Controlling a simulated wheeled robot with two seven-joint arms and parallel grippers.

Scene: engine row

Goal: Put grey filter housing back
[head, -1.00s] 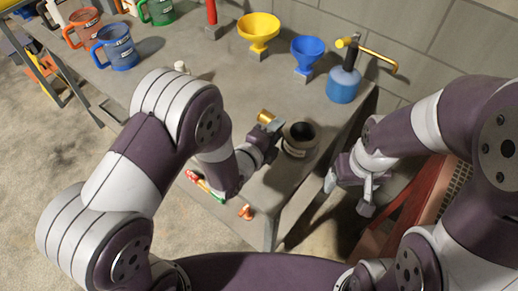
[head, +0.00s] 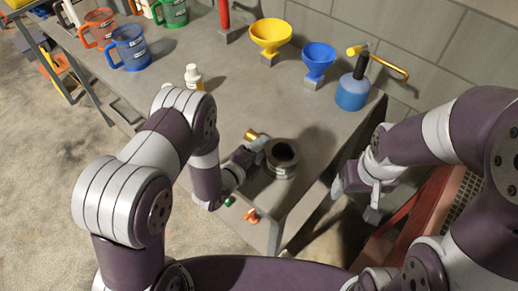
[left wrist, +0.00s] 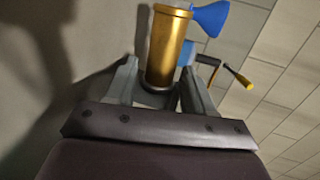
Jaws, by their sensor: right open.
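The grey filter housing (head: 283,173) is a short grey cylinder with a dark round opening and a pale label. In the head view it is at my left gripper (head: 258,147), over the table's near right corner. A brass cylinder (head: 251,135) sticks out at the gripper's far side. In the left wrist view the brass cylinder (left wrist: 167,45) stands between the two fingers (left wrist: 160,90), with a dark ring at its base. The left gripper appears shut on the housing; the exact contact is hidden. My right gripper (head: 357,197) is open and empty, right of the table edge.
A blue oil can (head: 353,92) with a brass spout, a blue funnel (head: 319,58) and a yellow funnel (head: 270,36) stand behind. A small bottle (head: 193,78) and mugs (head: 129,48) are left. An orange piece (head: 250,215) lies near the front edge. The middle table is clear.

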